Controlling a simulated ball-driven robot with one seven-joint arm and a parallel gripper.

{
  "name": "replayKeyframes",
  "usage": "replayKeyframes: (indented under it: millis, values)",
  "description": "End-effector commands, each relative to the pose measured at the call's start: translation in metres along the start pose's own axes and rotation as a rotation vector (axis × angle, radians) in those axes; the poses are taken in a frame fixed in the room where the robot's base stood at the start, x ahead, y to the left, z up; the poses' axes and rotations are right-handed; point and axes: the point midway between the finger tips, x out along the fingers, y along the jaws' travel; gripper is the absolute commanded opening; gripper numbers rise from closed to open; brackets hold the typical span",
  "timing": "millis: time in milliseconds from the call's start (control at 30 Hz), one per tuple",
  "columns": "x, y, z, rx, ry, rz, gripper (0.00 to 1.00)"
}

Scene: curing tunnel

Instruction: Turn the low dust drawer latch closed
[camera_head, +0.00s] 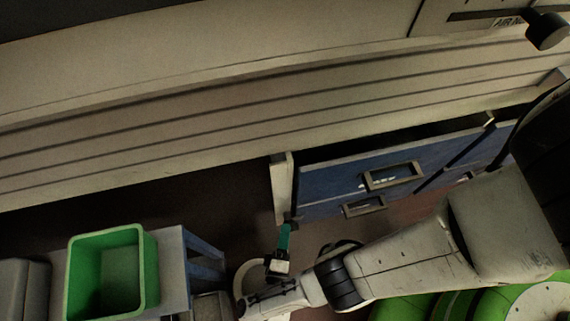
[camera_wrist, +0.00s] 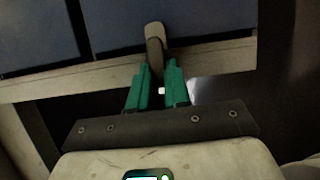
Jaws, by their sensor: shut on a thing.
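The latch (camera_wrist: 154,42) is a small tan lever with a rounded end in the wrist view. It stands roughly upright in the picture, at the pale frame edge beside a dark blue panel (camera_wrist: 190,20). My gripper (camera_wrist: 158,76) has its two teal fingers shut on the latch's lower part. In the head view my gripper (camera_head: 285,238) is low, at the foot of a pale post (camera_head: 281,185) at the left end of the blue drawer fronts (camera_head: 335,178). The latch cannot be made out in the head view.
A green bin (camera_head: 152,275) stands on a grey-topped stand (camera_head: 174,265) at the lower left. A black knob (camera_head: 546,31) is at the upper right on the pale tunnel housing (camera_head: 180,120). Dark floor lies between the stand and the post.

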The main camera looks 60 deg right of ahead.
Motion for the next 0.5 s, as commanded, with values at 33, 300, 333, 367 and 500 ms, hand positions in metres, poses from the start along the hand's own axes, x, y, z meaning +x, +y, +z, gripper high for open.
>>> replayKeyframes:
  millis: [33,300,333,367,500]
  values:
    - [-0.0004,-0.0009,0.0006,-0.002,0.0,-0.003,0.0]
    - [-0.0003,-0.0007,0.0005,-0.001,0.0,-0.002,0.35]
    - [-0.0003,-0.0007,0.0004,-0.001,0.0,-0.002,0.38]
    - [-0.0002,-0.0006,0.0004,-0.001,0.0,-0.002,0.41]
    - [-0.0002,-0.0004,0.0003,0.0,0.0,-0.002,0.43]
